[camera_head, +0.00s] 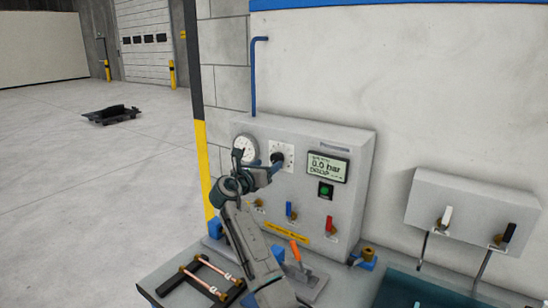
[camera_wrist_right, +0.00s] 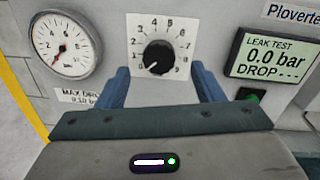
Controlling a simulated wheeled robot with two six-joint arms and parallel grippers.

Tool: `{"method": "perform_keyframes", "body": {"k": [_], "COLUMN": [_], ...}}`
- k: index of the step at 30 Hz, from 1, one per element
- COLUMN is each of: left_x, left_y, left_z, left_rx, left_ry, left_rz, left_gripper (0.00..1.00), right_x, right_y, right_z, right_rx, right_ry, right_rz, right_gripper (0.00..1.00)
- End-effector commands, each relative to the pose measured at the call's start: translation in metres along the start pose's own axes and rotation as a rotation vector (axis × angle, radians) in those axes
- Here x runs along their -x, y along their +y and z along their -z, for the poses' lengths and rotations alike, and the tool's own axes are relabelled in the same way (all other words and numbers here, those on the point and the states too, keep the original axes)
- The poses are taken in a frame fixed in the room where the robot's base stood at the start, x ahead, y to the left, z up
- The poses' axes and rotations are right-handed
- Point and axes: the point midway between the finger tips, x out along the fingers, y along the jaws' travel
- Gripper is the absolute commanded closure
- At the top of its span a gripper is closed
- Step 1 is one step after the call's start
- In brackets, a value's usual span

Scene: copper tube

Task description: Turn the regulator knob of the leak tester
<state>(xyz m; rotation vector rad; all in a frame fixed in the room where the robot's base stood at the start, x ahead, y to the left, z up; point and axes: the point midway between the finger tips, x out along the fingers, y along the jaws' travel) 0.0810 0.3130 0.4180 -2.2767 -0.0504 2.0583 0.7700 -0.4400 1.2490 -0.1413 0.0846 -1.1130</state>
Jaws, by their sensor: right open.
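The leak tester (camera_head: 350,190) is a grey wall box with a round gauge, a numbered dial, a display and small levers. Its black regulator knob (camera_head: 277,158) sits in the middle of the white dial plate. In the right wrist view the knob (camera_wrist_right: 159,57) shows with its white mark toward the lower left, near 0. The display (camera_wrist_right: 273,56) reads 0.0 bar. My right gripper (camera_head: 268,168) is at the dial, open, with one blue finger on each side of the knob (camera_wrist_right: 162,85) and a gap to it. My left gripper is not in view.
Below the dial are yellow, blue (camera_head: 291,211) and red (camera_head: 330,224) levers. A rack with copper tubes (camera_head: 200,277) and an orange-handled clamp (camera_head: 296,252) stand on the bench. A water tank (camera_head: 425,288) is at the right, under a grey valve box (camera_head: 475,205).

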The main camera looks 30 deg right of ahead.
Motion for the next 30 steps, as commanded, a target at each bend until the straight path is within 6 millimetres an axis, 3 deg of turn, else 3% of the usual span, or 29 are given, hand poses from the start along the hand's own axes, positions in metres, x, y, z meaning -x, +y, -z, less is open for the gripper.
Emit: {"method": "perform_keyframes", "body": {"k": [3, 9, 20, 27, 30], "left_x": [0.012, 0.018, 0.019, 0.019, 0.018], "left_y": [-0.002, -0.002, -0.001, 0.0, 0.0], "left_z": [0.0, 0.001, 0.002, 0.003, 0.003], "left_rx": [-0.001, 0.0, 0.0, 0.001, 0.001], "left_ry": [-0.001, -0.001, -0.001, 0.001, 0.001], "left_rz": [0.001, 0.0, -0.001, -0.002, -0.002], "left_gripper": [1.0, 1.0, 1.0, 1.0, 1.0], "right_x": [-0.023, -0.045, -0.05, -0.05, -0.05], "right_y": [-0.001, 0.0, 0.0, 0.0, 0.0], "right_z": [-0.004, -0.001, 0.0, 0.0, 0.0], "right_rx": [0.003, 0.001, -0.001, -0.001, -0.002], "right_ry": [0.0, 0.0, 0.0, 0.0, 0.0], "right_rz": [0.002, 0.001, -0.001, -0.001, -0.001], "right_gripper": [0.39, 0.39, 0.39, 0.83, 0.83]}}
